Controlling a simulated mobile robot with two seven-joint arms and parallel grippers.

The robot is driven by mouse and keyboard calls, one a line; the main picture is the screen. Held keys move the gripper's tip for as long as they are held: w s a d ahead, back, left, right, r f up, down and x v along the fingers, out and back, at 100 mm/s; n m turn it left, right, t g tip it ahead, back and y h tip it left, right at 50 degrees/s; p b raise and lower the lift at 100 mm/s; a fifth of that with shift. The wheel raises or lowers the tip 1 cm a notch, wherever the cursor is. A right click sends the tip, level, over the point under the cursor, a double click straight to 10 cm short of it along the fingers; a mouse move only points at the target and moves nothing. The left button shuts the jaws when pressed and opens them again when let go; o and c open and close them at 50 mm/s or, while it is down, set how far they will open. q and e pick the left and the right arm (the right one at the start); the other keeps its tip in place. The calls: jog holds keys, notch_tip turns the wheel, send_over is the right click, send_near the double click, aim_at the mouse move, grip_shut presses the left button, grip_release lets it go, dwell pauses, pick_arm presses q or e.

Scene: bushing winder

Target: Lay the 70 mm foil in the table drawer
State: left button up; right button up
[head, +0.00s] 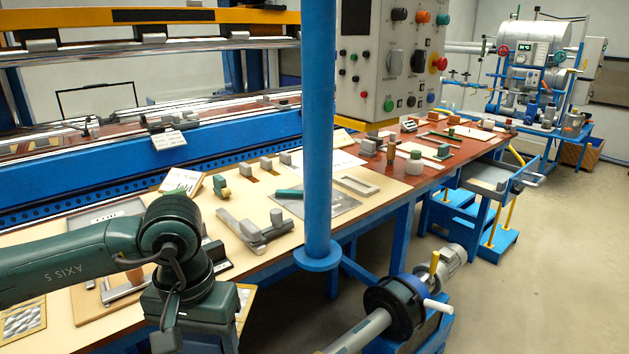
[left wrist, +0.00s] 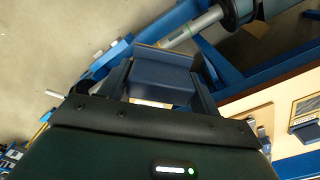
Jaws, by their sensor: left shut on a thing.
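My left gripper (head: 190,335) is low at the front edge of the long table (head: 392,200), its fingers mostly hidden under its own wrist. In the left wrist view, its fingers (left wrist: 165,68) are shut on a dark blue, block-like thing (left wrist: 160,80). I cannot tell whether this is part of a drawer or something else. A pale tan patch (left wrist: 150,103) shows below it. I cannot pick out the 70 mm foil for certain. A board with crinkled silvery pieces (head: 22,322) lies at the table's near left. My right gripper is not in view.
A blue post (head: 318,130) stands at the table's front edge, right of my arm. A grey metal tool (head: 255,232) and a metal sheet (head: 338,205) lie on the table. A shaft with a black hub (head: 395,308) is at the lower right. Open floor lies beyond.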

pick_arm(q)
jog(key=a+f+n, duration=0.1)
jog(key=a+f, duration=0.3)
jog(key=f, duration=0.1)
dwell(0.3)
